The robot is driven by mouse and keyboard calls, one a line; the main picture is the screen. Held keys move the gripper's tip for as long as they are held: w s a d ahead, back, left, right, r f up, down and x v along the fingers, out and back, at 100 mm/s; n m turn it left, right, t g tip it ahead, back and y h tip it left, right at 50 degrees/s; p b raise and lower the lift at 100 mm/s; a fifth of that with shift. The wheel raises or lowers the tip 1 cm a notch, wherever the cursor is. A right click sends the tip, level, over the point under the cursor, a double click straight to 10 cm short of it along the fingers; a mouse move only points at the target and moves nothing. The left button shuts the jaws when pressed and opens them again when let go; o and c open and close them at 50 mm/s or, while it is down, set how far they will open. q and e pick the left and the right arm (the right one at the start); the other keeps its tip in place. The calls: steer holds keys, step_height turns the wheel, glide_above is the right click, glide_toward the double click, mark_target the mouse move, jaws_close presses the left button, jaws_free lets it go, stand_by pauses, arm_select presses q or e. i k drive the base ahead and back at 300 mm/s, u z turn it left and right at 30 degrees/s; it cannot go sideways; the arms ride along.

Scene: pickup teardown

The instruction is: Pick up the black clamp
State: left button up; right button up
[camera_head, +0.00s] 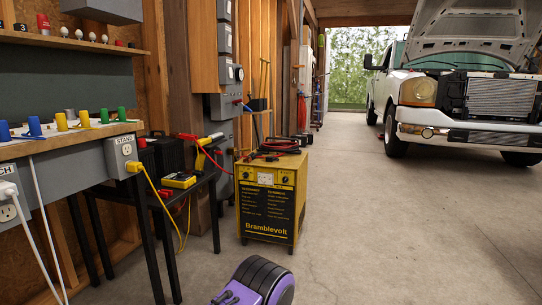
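A yellow battery charger (266,198) marked Bramblevolt stands on the concrete floor in the middle of the head view. Red and black cables lie coiled on its top. A dark shape (281,144) among these cables may be the black clamp, but it is too small to tell it apart from the black cable. Red-handled pieces lie beside it on the charger top.
A black table (150,188) with a yellow meter (180,180) stands left of the charger. A workbench with a grey outlet box (123,153) is at the left. A white pickup (440,98) with its hood up stands at the back right. The floor (385,225) right of the charger is clear.

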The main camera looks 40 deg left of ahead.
mark_target(251, 157)
steer(key=i, duration=1.8)
steer(key=u, duration=0.7)
steer(key=i, duration=0.9)
steer(key=u, duration=0.85)
